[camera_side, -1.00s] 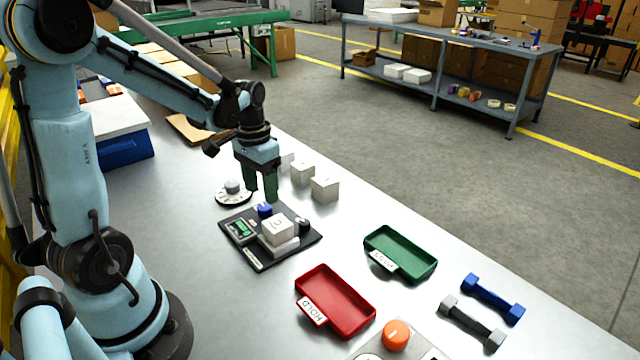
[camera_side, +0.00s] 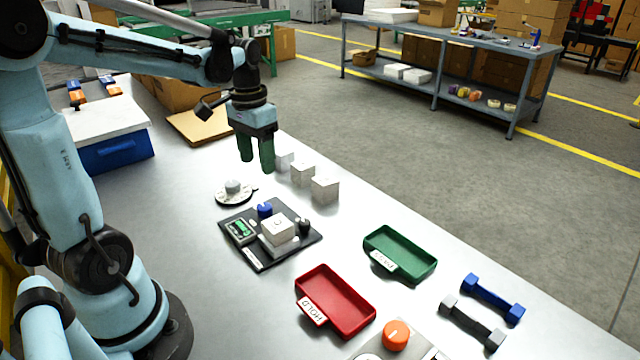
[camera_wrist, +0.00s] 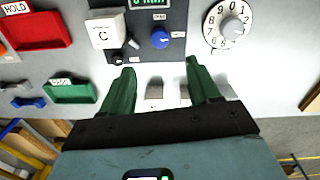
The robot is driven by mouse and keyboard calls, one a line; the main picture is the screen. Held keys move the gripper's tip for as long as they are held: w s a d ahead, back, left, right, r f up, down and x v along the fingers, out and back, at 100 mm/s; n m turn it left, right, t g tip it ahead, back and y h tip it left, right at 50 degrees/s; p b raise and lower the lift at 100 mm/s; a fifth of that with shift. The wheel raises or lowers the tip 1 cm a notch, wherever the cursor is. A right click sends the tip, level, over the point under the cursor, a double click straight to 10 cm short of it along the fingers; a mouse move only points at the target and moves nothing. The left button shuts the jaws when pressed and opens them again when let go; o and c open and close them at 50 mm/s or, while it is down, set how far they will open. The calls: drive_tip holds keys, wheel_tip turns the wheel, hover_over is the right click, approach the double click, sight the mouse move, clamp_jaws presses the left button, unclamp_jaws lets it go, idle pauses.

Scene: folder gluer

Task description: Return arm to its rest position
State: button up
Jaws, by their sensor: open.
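My gripper (camera_side: 257,167) has green fingers and is open and empty. In the side view it hangs above the far part of the metal table, near the row of white cubes. In the wrist view the gripper (camera_wrist: 160,88) shows its two fingers spread apart, with white cubes (camera_wrist: 155,92) seen between them on the table below. A white cube marked C (camera_side: 277,230) sits on the black scale device (camera_side: 248,254), which has a green display, a blue knob (camera_side: 264,210) and a black knob (camera_side: 304,225).
A round dial (camera_side: 233,190) lies behind the scale. The red HOLD tray (camera_side: 350,310) and green PASS tray (camera_side: 412,250) are empty. Blue (camera_side: 492,299) and grey (camera_side: 472,324) dumbbell-shaped pieces and an orange knob (camera_side: 396,334) are at the front right. A blue box (camera_side: 118,153) stands at left.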

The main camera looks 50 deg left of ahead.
drive_tip(key=s+d+m+t, duration=0.1)
drive_tip(key=d+t, duration=0.6)
drive_tip(key=d, duration=0.7)
drive_tip(key=shift+s+d+m, duration=0.25)
drive_tip(key=shift+s+m, duration=0.05)
drive_tip(key=shift+s, duration=0.35)
drive_tip(key=shift+r, duration=0.1)
idle(1.3)
